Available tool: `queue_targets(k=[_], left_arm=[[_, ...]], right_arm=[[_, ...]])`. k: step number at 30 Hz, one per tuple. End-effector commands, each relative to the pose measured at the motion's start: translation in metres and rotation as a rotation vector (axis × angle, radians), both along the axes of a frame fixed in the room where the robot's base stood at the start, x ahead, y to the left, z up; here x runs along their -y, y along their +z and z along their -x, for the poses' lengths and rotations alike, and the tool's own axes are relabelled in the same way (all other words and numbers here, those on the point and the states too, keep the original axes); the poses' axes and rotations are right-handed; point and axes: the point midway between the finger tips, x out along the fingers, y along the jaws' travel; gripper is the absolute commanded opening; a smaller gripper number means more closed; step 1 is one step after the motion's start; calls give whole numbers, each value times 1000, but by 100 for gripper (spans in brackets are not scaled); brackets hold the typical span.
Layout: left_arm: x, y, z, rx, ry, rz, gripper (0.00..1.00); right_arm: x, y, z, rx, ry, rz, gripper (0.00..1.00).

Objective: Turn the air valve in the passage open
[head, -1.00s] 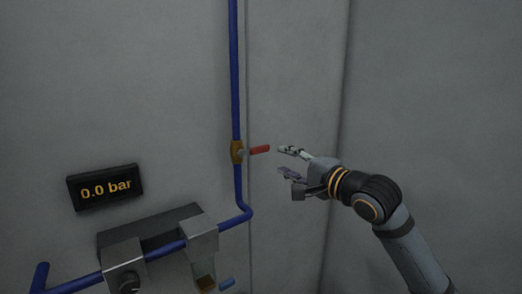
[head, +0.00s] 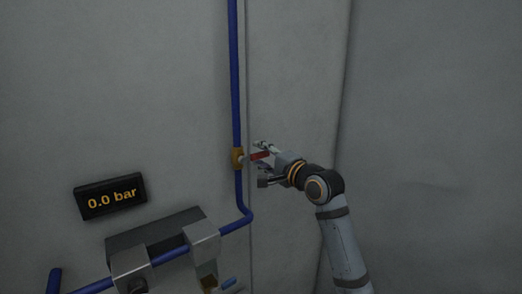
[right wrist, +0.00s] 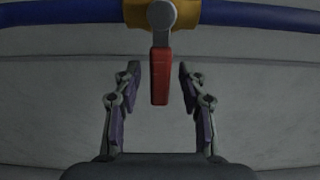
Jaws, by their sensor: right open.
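The air valve has a brass body (head: 237,158) on a vertical blue pipe, with a red lever handle (head: 259,155) that sticks out to the right, across the pipe. My right gripper (head: 264,157) is open, with its fingers on either side of the red handle. In the right wrist view the red handle (right wrist: 160,78) hangs between the two open fingertips (right wrist: 160,76), with a gap on both sides. The brass body (right wrist: 188,12) sits on the blue pipe at the top of that view. My left gripper is not in view.
A black display (head: 110,197) on the wall reads 0.0 bar. Below it, the blue pipe (head: 170,255) runs through grey metal blocks (head: 201,239). The wall right of my arm is bare.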

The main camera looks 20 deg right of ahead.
Motion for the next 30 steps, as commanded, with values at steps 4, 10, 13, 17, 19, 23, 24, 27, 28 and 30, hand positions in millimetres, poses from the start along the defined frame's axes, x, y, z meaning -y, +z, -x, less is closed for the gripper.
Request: queue_targets(k=[4, 10, 13, 17, 19, 23, 24, 27, 28, 30], left_arm=[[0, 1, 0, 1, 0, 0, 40], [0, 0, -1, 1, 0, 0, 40], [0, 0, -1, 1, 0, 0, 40], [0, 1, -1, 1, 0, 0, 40], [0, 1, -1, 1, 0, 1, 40], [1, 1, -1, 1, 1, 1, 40], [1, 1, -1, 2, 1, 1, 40], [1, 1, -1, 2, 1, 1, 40], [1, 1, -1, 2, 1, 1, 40], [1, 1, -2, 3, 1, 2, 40]], right_arm=[[-1, -1, -2, 0, 0, 2, 42], [-1, -1, -2, -1, -1, 1, 33], [-1, -1, -2, -1, -1, 1, 20], [-1, -1, -2, -1, -1, 1, 2], [-1, -1, -2, -1, -1, 1, 0], [-1, -1, -2, -1, -1, 1, 0], [-1, -1, -2, -1, -1, 1, 0], [-1, -1, -2, -1, -1, 1, 0], [-1, -1, -2, -2, -1, 1, 0], [0, -1, -4, -3, -1, -3, 0]])
